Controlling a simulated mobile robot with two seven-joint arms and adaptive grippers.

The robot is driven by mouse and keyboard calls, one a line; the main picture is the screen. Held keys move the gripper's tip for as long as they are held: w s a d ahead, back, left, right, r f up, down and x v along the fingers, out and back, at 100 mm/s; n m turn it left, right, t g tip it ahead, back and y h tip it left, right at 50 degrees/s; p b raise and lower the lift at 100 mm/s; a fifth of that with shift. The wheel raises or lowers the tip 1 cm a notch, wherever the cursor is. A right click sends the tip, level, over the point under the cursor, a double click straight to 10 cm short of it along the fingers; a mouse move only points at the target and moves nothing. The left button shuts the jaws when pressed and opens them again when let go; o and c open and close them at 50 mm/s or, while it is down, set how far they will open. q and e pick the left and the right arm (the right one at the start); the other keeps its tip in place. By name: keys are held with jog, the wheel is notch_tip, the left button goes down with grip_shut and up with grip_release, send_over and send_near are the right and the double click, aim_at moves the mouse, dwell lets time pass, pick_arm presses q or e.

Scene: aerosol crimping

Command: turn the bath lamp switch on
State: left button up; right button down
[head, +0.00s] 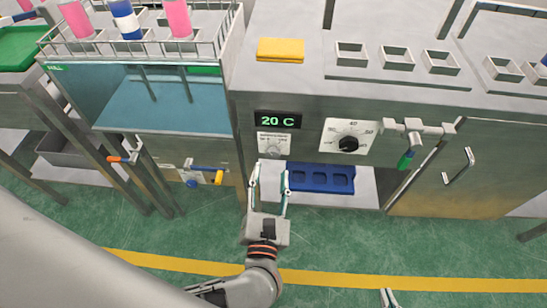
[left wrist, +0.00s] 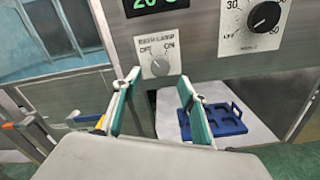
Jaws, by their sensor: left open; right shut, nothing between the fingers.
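The bath lamp switch (head: 273,147) is a round grey knob on a pale plate, on the metal front panel below the 20 C display. In the left wrist view the knob (left wrist: 160,66) sits under the OFF and ON marks; its exact pointing is too small to tell. My left gripper (head: 269,174) is open and empty, just below and in front of the knob. In the left wrist view its fingertips (left wrist: 159,80) stand on either side of the knob, apparently short of it. Only the tips of my right gripper (head: 388,297) show at the bottom edge, shut and empty.
A blue tray (head: 321,178) lies in the opening below. A glass-fronted bath (head: 170,100) stands left. Yellow-handled (head: 217,177) and orange-handled valves (head: 116,159) stick out there.

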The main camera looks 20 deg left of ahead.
aim_at(273, 156)
pick_arm(q)
jog(key=x, duration=0.5)
jog(key=shift+w, duration=0.35)
jog(key=c, duration=1.1)
